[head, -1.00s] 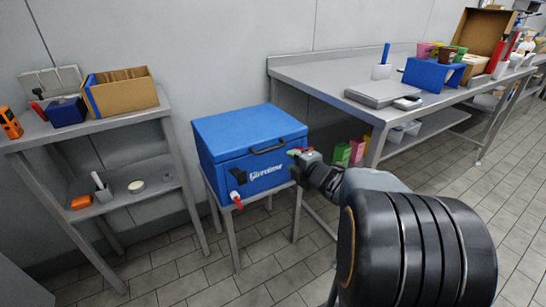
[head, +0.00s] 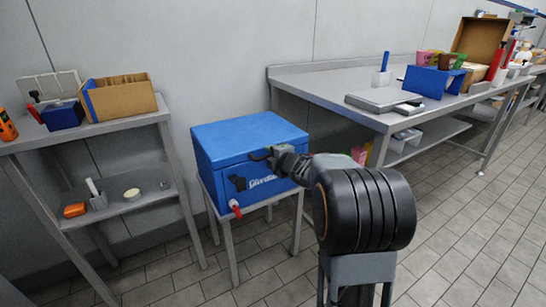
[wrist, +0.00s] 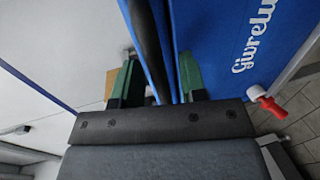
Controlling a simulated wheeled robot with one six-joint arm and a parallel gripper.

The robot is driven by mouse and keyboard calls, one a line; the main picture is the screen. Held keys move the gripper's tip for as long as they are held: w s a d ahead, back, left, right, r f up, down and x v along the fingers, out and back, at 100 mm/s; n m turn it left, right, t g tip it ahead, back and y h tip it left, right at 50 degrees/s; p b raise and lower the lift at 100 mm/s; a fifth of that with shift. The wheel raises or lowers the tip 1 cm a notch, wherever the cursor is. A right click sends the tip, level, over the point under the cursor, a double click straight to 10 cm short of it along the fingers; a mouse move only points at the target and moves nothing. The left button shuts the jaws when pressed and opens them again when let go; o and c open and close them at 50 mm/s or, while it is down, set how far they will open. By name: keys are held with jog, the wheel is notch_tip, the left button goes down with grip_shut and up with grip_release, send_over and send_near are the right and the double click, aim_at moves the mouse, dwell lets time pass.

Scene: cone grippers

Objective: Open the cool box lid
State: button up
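The blue cool box (head: 220,176) stands on a small metal stand with its lid (head: 245,133) closed. A dark handle (head: 257,157) runs along the lid's front; most of it is hidden behind my gripper in the head view. My gripper (head: 274,156) is at this handle. In the wrist view my gripper (wrist: 158,80) has its two green fingers apart, one on each side of the dark handle (wrist: 145,35) and a blue edge. A gap shows beside the left finger; contact on the right cannot be told. The box front (wrist: 215,60) shows white lettering.
A red tap (head: 236,208) sticks out low on the box front. A metal shelf (head: 75,138) with a cardboard box (head: 125,97) stands to the left. A metal table (head: 330,83) stands to the right. The wall is close behind; the tiled floor (head: 440,230) at right is clear.

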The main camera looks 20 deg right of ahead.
grip_shut()
dwell(0.4)
